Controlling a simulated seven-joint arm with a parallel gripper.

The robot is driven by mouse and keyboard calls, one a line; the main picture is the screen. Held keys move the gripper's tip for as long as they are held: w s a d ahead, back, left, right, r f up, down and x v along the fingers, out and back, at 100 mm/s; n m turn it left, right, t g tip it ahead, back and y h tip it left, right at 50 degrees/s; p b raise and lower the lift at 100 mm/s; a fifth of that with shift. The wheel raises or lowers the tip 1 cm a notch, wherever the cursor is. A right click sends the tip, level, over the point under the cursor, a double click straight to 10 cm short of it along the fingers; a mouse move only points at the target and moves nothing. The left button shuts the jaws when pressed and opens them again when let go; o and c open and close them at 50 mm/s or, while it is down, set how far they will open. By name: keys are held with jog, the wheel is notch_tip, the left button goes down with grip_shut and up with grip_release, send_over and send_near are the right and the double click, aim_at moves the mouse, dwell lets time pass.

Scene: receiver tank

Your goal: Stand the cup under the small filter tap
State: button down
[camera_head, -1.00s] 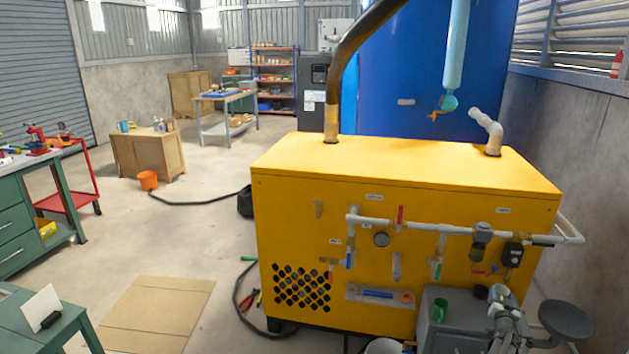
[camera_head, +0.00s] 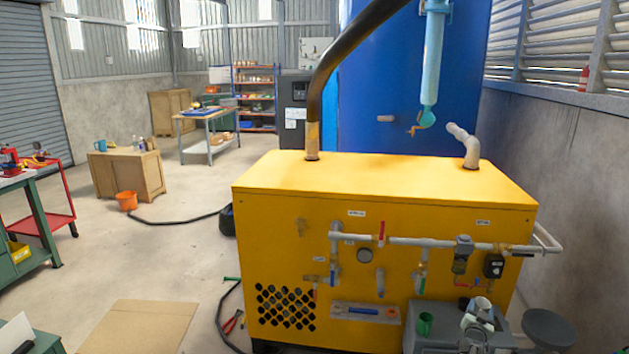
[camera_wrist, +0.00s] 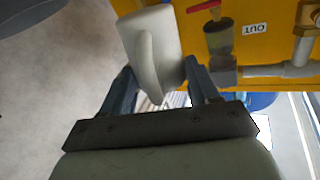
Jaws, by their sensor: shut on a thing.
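The cup (camera_wrist: 152,55) is pale grey-white with a handle. In the wrist view it sits between the two fingers of my gripper (camera_wrist: 166,88), which is shut on it. In the head view, the cup (camera_head: 480,308) shows small at the lower right, in front of the yellow machine and below its pipework. The filter (camera_head: 463,252) hangs on the white pipe above it, with the small red-handled tap (camera_head: 464,285) beneath. In the wrist view the filter bowl (camera_wrist: 222,42) and red handle (camera_wrist: 204,6) appear right of the cup, apart from it.
A dark round stool-like disc (camera_head: 548,328) is at right. The yellow machine (camera_head: 300,205) with pipes and valves is close behind. Open floor (camera_head: 180,265) lies left.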

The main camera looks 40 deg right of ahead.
jog(key=w+a+r+n+t+y, duration=0.25)
jog(key=w+a+r, duration=0.45)
jog(key=w+a, duration=0.45)
jog(key=w+a+r+n+t+y, duration=0.25)
jog(key=w+a+r, duration=0.45)
jog(key=w+a, duration=0.45)
jog(key=w+a+r+n+t+y, duration=0.1)
jog(key=w+a+r+t, duration=0.2)
jog(key=w+a+r, duration=0.65)
jog(key=w+a+r+n+t+y, duration=0.1)
jog(key=w+a, duration=0.4)
jog(key=a, duration=1.1)
jog(key=w+a+r+n+t+y, duration=0.1)
jog(key=w+a+r+n+y, duration=0.3)
jog(key=a, duration=1.3)
jog(key=w+a+r+n+t+y, duration=0.1)
jog(key=w+a+r+y, duration=0.3)
jog(key=a, duration=1.2)
jog(key=shift+w+a+r+n+t+y, duration=0.2)
jog(key=shift+w+r+n+t+y, duration=0.15)
jog(key=shift+w+n+y, duration=0.6)
